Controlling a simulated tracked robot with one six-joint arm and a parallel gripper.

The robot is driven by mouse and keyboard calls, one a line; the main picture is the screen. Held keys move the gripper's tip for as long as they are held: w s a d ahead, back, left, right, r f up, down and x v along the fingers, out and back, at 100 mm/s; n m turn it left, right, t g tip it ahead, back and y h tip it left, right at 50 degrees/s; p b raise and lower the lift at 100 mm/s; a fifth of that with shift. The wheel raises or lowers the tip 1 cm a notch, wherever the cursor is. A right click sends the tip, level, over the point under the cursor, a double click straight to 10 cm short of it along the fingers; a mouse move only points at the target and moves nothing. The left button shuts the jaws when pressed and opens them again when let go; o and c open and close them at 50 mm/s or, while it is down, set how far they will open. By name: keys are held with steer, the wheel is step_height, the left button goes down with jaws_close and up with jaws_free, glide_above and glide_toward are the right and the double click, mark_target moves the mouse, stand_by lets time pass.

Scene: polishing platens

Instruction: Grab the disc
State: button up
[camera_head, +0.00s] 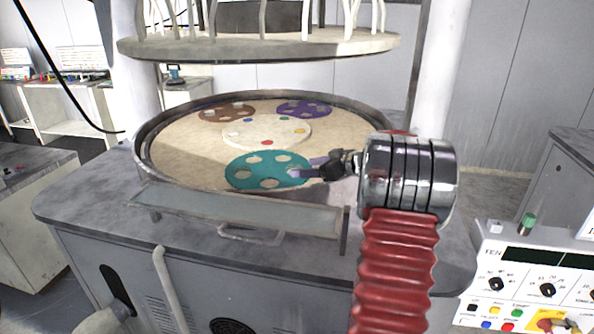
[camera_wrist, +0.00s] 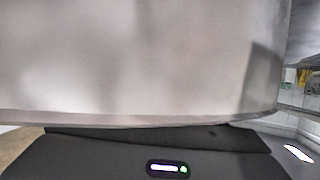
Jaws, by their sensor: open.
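A teal disc (camera_head: 262,179) with several pale round spots lies flat at the front of the round platen (camera_head: 180,160). I cannot tell whether these spots are holes or pieces. A brown disc (camera_head: 212,115) lies at the back left and a purple disc (camera_head: 295,113) at the back right. My gripper (camera_head: 311,167) is open with nothing seen between its fingers, at the right edge of the teal disc; touching or just above it, I cannot tell. The wrist view shows no disc or fingertips, only a large blurred grey surface above a dark body with a lit indicator.
A raised metal rim (camera_head: 142,150) encloses the platen. An upper plate (camera_head: 260,48) hangs above. A control panel (camera_head: 535,285) stands at the lower right. The front ledge (camera_head: 240,210) lies before the rim.

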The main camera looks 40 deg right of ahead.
steer(key=shift+x, duration=1.9)
steer(key=shift+a+f, duration=0.1)
